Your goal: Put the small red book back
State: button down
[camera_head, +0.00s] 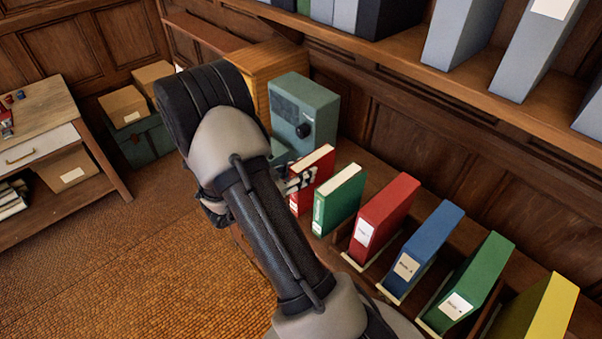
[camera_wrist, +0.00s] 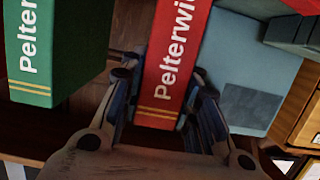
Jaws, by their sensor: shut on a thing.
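The small red book (camera_head: 318,164) stands upright on the low shelf, at the left end of the row of books in the head view. In the wrist view its red spine (camera_wrist: 172,60) reads "Pelterwi…" in white, with gold bands. My gripper (camera_head: 298,181) is shut on the red book, with one finger on each side of it, as the wrist view also shows (camera_wrist: 165,84). A small green book (camera_head: 338,198) stands just right of it; its spine also shows in the wrist view (camera_wrist: 55,50). The red book's base is partly hidden, so I cannot tell whether it touches the shelf.
A teal box with a black knob (camera_head: 306,118) stands just behind and left of the red book. Larger red (camera_head: 383,217), blue (camera_head: 427,250), green (camera_head: 468,283) and yellow (camera_head: 537,312) binders continue rightward. An upper shelf (camera_head: 470,85) holds grey binders. A wooden desk (camera_head: 50,115) stands left.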

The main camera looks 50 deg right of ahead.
jog(key=shift+r, duration=0.1)
jog(key=c, duration=1.2)
grip_release()
